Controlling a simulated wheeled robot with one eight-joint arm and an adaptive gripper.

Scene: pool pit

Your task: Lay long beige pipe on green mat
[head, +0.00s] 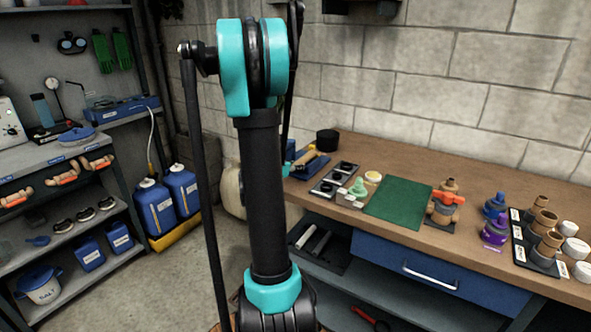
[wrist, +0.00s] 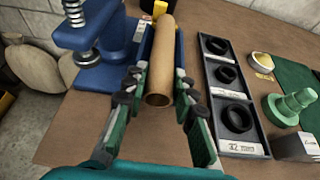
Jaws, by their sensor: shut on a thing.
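A long beige pipe (wrist: 161,60) lies lengthwise between the fingers of my gripper (wrist: 158,84) in the wrist view, its open end facing the camera. My gripper is shut on the pipe near that end. The pipe is at a blue holder (wrist: 180,55) on the bench; I cannot tell whether it still touches it. The green mat (head: 398,204) lies flat and bare on the wooden bench in the head view. Its edge also shows at the right of the wrist view (wrist: 297,76). In the head view my arm hides the gripper.
A black tray with several rings (wrist: 233,116) lies right of the pipe, between it and the mat. A green fitting (wrist: 292,103) and a yellow-lidded jar (wrist: 262,66) stand beside the mat. A brown valve with an orange handle (head: 445,202) stands at the mat's right. A blue press (wrist: 97,30) stands left.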

